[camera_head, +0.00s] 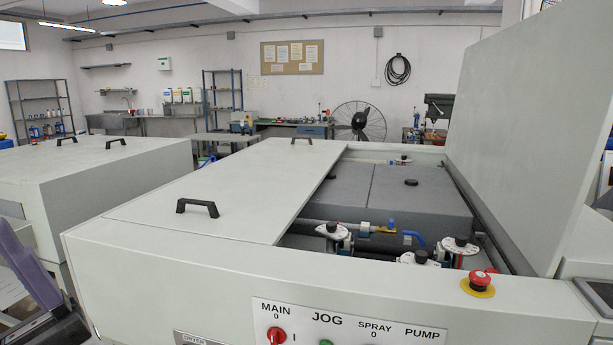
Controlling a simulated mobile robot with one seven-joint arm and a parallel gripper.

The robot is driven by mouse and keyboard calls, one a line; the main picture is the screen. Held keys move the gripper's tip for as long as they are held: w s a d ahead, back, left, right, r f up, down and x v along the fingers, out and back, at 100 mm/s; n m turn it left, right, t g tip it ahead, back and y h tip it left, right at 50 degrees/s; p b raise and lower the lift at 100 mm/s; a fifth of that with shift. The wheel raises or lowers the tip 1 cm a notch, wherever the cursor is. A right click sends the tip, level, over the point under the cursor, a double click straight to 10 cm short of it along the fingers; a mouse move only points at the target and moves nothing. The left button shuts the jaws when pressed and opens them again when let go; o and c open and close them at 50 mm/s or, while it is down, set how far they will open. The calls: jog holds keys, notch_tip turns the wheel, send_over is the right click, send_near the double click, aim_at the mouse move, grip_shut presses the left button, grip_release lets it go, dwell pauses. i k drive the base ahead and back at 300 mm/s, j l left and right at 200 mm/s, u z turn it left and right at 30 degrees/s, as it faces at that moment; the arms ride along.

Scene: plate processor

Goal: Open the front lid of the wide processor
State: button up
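The wide processor (160,275) is a large pale grey machine filling the foreground. A flat lid panel (225,190) lies shut over its left part, with a black handle (197,207) near its front edge and another handle (301,140) near its far edge. On the right, a large pale lid (525,140) stands raised, nearly upright. The bay between them is uncovered and shows dark grey inner covers (375,195), rollers, dials and a blue-handled valve. I cannot tell from labels which lid is the front one. My gripper is not in view.
A red emergency stop (480,280) sits on the front rim, above a control panel (345,325) with MAIN, JOG, SPRAY and PUMP labels. Another lidded machine (100,170) stands at left. A purple and black object (30,265) shows at the lower left edge.

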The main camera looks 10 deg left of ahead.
aim_at(254, 194)
jog(key=i+j+u, duration=0.2)
jog(key=j, duration=0.45)
jog(key=i+j+u, duration=0.2)
jog(key=i+j, duration=0.2)
jog(key=j, duration=0.25)
jog(key=i+j+u, duration=0.2)
jog(key=i+j, duration=0.15)
jog(key=j, duration=0.2)
jog(key=i+j+u, duration=0.2)
jog(key=i+j, duration=0.2)
jog(key=i+l, duration=0.2)
jog(key=i, duration=0.3)
